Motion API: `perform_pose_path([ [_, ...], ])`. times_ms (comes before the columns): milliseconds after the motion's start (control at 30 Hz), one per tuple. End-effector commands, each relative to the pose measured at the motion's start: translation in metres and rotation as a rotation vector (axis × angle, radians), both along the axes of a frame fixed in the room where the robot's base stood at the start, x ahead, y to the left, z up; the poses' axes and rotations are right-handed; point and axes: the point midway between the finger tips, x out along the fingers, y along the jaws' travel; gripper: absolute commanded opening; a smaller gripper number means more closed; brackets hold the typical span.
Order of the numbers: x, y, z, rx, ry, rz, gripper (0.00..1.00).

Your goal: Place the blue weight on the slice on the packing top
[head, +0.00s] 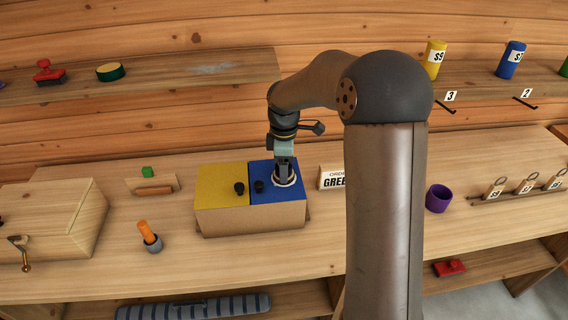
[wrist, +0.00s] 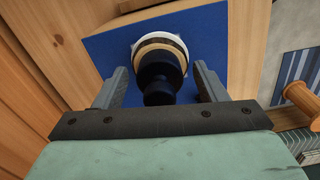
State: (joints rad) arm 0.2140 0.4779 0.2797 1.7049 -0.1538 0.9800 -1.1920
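A dark weight with a rounded knob (wrist: 158,82), navy to black, stands upright in the wrist view on a tan disc with a white rim (wrist: 137,45), likely the slice. These rest on the blue half of the packing top (head: 265,167). My gripper (wrist: 160,84) is open. Its fingers are on both sides of the weight, with a visible gap on each side. In the head view my gripper (head: 284,178) points down at the blue panel and mostly hides the weight; a pale ring shows around its base.
Two black knobs (head: 239,188) stand on the box left of my gripper, one by the yellow panel (head: 217,185). An order sign (head: 331,178) is just right of the box. Yellow and blue cylinders (head: 510,59) are on the shelf.

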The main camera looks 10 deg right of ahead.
Motion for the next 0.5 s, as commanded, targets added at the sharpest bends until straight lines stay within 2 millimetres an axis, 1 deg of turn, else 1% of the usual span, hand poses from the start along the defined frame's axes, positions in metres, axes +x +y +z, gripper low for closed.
perform_pose_path([
  [200, 0.0, 0.0, 0.001, 0.0, 0.0, 0.0, 0.65],
  [333, 0.0, 0.0, 0.007, 0.0, -0.001, 0.0, 0.65],
  [433, 0.001, 0.0, 0.019, 0.0, -0.004, -0.001, 0.65],
  [500, 0.001, 0.0, 0.033, 0.0, -0.005, -0.001, 0.65],
])
